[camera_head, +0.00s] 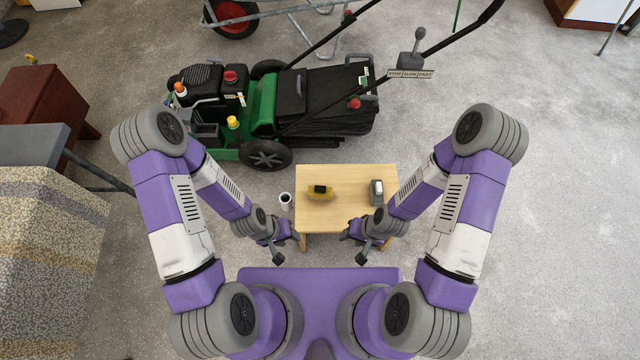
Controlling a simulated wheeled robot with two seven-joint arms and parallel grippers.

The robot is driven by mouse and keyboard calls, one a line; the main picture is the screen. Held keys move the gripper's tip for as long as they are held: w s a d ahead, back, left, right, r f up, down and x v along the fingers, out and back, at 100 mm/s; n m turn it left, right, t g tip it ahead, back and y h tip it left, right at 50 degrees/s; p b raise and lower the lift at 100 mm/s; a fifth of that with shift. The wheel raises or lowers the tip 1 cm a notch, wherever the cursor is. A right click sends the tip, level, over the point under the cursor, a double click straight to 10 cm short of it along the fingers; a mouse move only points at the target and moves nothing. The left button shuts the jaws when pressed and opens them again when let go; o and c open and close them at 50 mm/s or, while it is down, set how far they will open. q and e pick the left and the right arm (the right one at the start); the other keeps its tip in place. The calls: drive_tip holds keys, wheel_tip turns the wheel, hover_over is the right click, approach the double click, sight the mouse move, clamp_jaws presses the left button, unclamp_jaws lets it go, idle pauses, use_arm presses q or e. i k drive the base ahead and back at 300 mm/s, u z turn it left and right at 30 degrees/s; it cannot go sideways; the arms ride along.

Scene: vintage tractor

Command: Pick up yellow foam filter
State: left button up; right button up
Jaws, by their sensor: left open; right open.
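A yellow block with a black part on top, which looks like the yellow foam filter (327,197), lies on the left half of a small wooden table (350,215). My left gripper (279,254) is open and empty, in front of the table's left corner, below and left of the yellow block in the picture. My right gripper (359,252) is open and empty, near the table's front right part. Both grippers are apart from the yellow block. The fingers are small in this view.
A grey and white object (377,190) stands on the table's right side. A white cup-like item (285,199) is just left of the table. A green and black lawn mower (262,105) stands behind. A cloth-covered surface (45,250) is at left. The floor at right is clear.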

sight(315, 193)
drive_tip(key=k, duration=1.3)
drive_tip(key=u, duration=0.7)
drive_tip(key=i, duration=0.55)
drive_tip(key=u, duration=0.85)
drive_tip(key=i, duration=0.85)
drive_tip(key=z, duration=0.8)
drive_tip(key=i, duration=0.8)
drive_tip(key=z, duration=0.9)
